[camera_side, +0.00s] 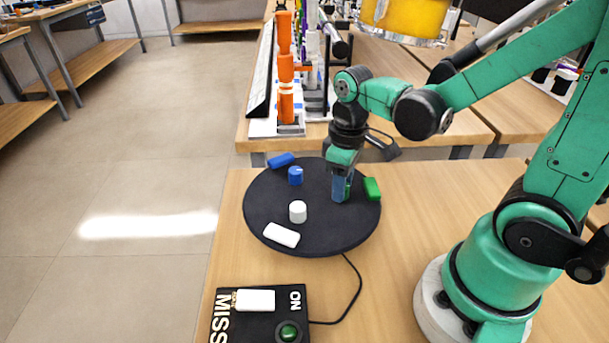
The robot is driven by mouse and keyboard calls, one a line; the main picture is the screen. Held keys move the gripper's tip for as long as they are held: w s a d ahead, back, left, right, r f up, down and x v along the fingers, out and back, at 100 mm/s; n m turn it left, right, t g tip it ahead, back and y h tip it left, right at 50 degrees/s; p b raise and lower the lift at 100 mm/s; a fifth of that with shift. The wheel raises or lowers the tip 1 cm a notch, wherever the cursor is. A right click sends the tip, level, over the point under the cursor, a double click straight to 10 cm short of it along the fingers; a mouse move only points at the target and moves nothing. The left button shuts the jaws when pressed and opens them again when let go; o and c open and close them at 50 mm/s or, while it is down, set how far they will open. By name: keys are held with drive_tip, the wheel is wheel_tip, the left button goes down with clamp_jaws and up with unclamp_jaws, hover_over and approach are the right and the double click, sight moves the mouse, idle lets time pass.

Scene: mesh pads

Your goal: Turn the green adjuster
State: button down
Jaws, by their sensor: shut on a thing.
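My gripper (341,197) points down at the right part of a round black disc (325,235). Its fingers are shut at the disc's surface, just left of a green block (372,189). The green adjuster between the fingers is almost wholly hidden by them, so its turn angle cannot be told. The green block lies close to the fingers, near the disc's right edge.
A blue knob (295,176) and a blue block (281,160) sit at the disc's back left. A white knob (298,211) and a white block (281,235) sit at the front left. A black control box (226,328) with a green button (289,332) stands in front, its cable running right.

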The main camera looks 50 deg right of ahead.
drive_tip(key=m, duration=0.4)
drive_tip(key=shift+m, duration=2.1)
drive_tip(key=c, duration=0.5)
unclamp_jaws()
drive_tip(key=shift+c, duration=0.2)
drive_tip(key=shift+r, duration=2.8)
